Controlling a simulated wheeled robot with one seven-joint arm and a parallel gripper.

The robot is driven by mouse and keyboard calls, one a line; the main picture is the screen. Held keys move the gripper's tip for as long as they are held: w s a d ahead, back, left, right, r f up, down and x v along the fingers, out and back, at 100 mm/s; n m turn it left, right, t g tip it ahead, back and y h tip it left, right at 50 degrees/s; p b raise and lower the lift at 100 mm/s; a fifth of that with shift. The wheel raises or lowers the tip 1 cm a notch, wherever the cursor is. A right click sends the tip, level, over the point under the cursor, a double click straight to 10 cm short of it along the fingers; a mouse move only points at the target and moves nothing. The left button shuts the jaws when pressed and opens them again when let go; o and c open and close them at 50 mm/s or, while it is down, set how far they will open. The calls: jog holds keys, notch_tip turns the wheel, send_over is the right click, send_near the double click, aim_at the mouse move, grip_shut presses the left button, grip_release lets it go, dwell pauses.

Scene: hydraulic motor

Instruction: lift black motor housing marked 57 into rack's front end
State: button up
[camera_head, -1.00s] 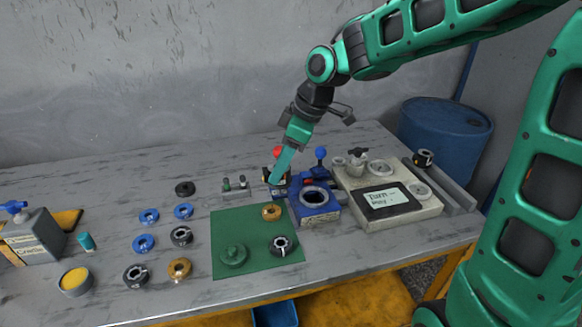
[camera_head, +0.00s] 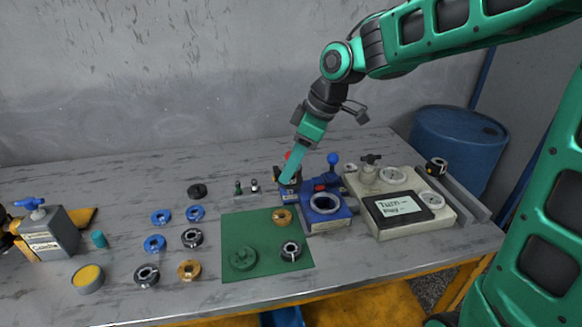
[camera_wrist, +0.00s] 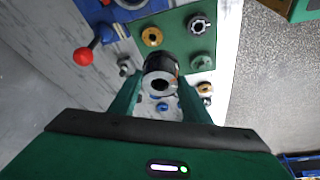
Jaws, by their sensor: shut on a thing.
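My gripper (camera_head: 290,182) is shut on a black cylindrical motor housing (camera_wrist: 160,72) with a pale ring face and a dark bore. In the wrist view it sits between the two green fingers. In the head view the held housing (camera_head: 289,187) is mostly hidden by the fingers, left of the blue fixture (camera_head: 327,214). I cannot read a 57 on it, nor tell whether it touches the surface below. The grey two-rail rack (camera_head: 467,195) lies at the table's right end. Another black housing with a yellow mark (camera_head: 437,167) sits at its far end; its near end looks empty.
A cream unit with a "Turn" sign (camera_head: 397,205) and upright valves stands between the gripper and rack. A green mat (camera_head: 262,226) holds several rings; more rings lie left. A blue barrel (camera_head: 458,145) stands behind.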

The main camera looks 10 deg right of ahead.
jog(key=shift+r, duration=1.5)
jog(key=shift+r, duration=0.1)
